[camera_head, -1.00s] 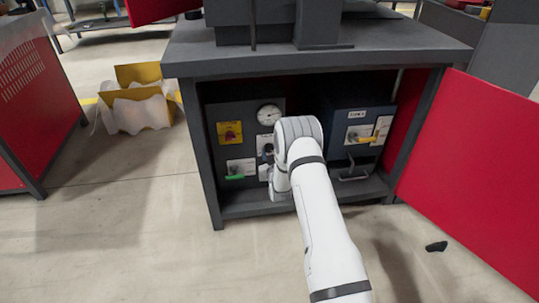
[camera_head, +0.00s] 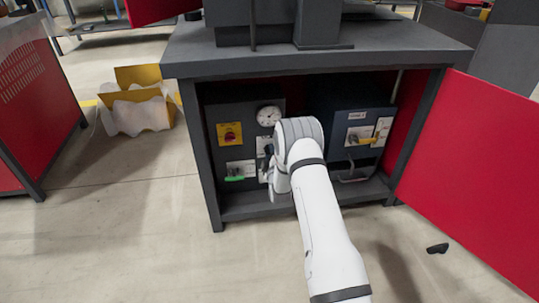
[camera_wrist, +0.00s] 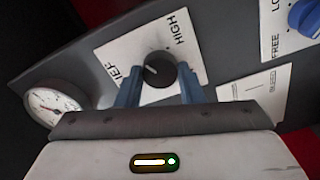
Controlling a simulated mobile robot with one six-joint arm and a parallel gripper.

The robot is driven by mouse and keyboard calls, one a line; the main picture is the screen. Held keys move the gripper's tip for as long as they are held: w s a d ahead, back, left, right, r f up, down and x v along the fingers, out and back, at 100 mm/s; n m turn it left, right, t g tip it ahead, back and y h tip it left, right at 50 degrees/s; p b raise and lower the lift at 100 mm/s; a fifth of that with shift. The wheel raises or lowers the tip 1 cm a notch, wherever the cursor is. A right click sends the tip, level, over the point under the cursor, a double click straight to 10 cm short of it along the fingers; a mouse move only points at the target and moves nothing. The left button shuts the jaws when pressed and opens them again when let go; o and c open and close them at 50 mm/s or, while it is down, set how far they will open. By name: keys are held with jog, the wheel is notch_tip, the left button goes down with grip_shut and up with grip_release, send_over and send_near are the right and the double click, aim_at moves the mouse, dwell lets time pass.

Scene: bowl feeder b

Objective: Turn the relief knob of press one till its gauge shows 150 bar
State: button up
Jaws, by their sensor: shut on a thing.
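The black relief knob (camera_wrist: 158,69) sits on a white plate (camera_wrist: 187,37) marked HIGH, with a partly covered word at its left. My gripper (camera_wrist: 160,77) is shut on the knob, one blue finger on each side. A white line on the knob's face points to the upper left. The round white gauge (camera_wrist: 52,103) is at the left in the wrist view, tilted, with a reddish needle; its reading is too small to tell. The gauge also shows in the head view (camera_head: 268,116), just above my wrist. In that view my wrist hides most of the knob.
A blue knob (camera_wrist: 307,16) marked FREE is at the upper right of the wrist view. In the head view, a yellow plate (camera_head: 229,133) and green-handled lever (camera_head: 235,178) are left of my wrist. A blue unit (camera_head: 345,127) is to the right. An open red door (camera_head: 470,170) bounds the right.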

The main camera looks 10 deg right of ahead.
jog(key=shift+n, duration=1.6)
jog(key=shift+a, duration=0.1)
jog(key=shift+r, duration=0.1)
jog(key=o, duration=1)
jog(key=s+p, duration=0.3)
jog(key=s, duration=0.4)
jog(key=shift+s, duration=0.4)
